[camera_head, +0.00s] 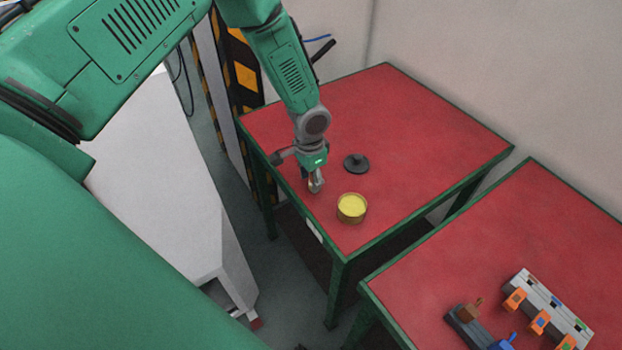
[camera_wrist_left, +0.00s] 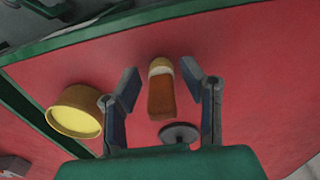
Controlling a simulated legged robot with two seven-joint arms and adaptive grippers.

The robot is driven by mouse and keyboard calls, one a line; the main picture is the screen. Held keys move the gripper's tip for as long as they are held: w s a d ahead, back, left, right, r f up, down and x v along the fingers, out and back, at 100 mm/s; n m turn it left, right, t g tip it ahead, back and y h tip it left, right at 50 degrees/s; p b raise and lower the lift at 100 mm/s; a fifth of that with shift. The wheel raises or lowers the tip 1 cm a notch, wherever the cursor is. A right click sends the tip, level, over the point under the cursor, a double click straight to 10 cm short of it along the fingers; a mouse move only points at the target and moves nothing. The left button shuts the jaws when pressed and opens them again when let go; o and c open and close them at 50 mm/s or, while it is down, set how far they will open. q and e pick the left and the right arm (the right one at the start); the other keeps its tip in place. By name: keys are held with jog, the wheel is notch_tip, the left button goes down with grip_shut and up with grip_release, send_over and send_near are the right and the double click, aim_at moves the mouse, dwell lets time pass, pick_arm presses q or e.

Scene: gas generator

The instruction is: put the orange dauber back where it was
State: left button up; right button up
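The orange dauber (camera_wrist_left: 161,97), with a dark orange body and a cream tip, shows in the left wrist view between the fingers of my left gripper (camera_wrist_left: 160,88). Red shows on both sides of it, so the fingers look open and apart from it. I cannot tell whether it stands or is tilted. In the head view my left gripper (camera_head: 316,183) is low over the near-left edge of the far red table (camera_head: 420,125), and the dauber is mostly hidden there. My right gripper is not in view.
A round yellow-filled container (camera_head: 352,208) and a black knobbed disc (camera_head: 357,163) are close to my left gripper. The nearer red table (camera_head: 440,270) bears a dark holder (camera_head: 466,326) and a grey rack with orange clips (camera_head: 541,319). The far table's right part is clear.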

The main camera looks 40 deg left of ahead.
aim_at(309, 184)
pick_arm(q)
jog(key=shift+r, duration=0.1)
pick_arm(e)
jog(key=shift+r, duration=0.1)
pick_arm(q)
notch_tip(309, 184, up, 12)
jog(key=p, duration=0.7)
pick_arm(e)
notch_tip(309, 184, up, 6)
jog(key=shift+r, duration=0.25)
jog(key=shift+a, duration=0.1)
pick_arm(q)
jog(key=s+d+f+n+h, duration=0.1)
jog(key=s+d+f, duration=0.25)
jog(key=s, duration=0.45)
jog(key=s+d+f+n+h, duration=0.1)
jog(key=s+d+f, duration=0.25)
jog(key=s, duration=0.45)
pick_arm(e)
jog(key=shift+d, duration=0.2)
pick_arm(q)
jog(key=s+a+n+y, duration=0.2)
jog(key=s+a, duration=0.1)
jog(key=s, duration=1)
jog(key=shift+r, duration=0.3)
